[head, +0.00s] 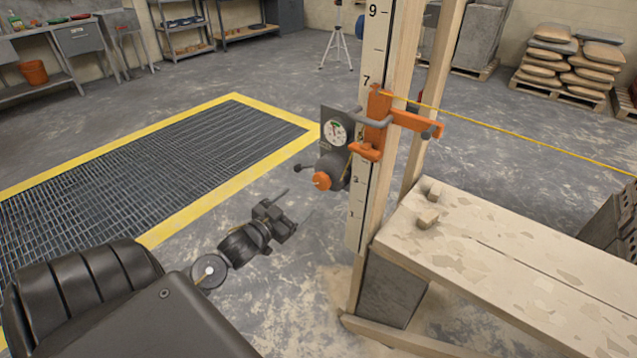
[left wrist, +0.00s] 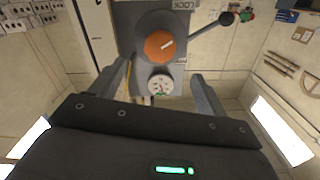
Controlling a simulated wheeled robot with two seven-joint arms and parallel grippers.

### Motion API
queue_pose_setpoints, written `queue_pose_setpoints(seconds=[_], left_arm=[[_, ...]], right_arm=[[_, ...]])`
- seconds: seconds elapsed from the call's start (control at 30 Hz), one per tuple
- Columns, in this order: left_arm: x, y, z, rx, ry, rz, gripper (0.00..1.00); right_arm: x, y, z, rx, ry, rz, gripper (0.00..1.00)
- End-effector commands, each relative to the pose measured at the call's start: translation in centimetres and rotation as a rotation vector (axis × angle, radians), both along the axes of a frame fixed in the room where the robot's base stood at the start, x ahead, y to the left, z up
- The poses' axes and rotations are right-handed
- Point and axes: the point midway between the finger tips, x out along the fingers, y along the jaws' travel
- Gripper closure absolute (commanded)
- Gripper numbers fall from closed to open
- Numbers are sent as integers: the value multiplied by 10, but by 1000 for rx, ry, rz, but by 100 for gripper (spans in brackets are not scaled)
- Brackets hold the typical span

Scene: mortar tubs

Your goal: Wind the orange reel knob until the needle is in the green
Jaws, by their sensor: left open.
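The orange reel knob (head: 322,181) sits on the front of a dark grey reel unit (head: 333,169) fixed to the upright wooden post. My right gripper is not in view.
A black-tipped lever (head: 298,167) sticks out beside the reel. An orange clamp (head: 377,125) holds a yellow line (head: 520,137) running right. A numbered white staff (head: 372,50) stands along the post. A plank bench (head: 530,255) is at right. Floor grating (head: 150,160) lies left.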

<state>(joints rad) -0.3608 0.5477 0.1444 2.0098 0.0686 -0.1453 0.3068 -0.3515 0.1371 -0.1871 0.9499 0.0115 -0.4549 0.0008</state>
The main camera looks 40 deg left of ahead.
Motion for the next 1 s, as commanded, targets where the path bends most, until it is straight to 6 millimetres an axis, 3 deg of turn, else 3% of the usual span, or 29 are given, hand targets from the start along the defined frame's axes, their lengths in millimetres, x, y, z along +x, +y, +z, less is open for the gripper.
queue_pose_setpoints(seconds=[0.17,0.6,0.8,1.0], left_arm=[[14,1,1,2,-1,2,24],[91,2,1,4,-2,1,24],[106,2,0,4,0,0,24],[108,2,0,4,0,0,24]], right_arm=[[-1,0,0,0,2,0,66],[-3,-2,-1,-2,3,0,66],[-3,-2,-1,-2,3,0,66],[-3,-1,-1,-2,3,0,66]])
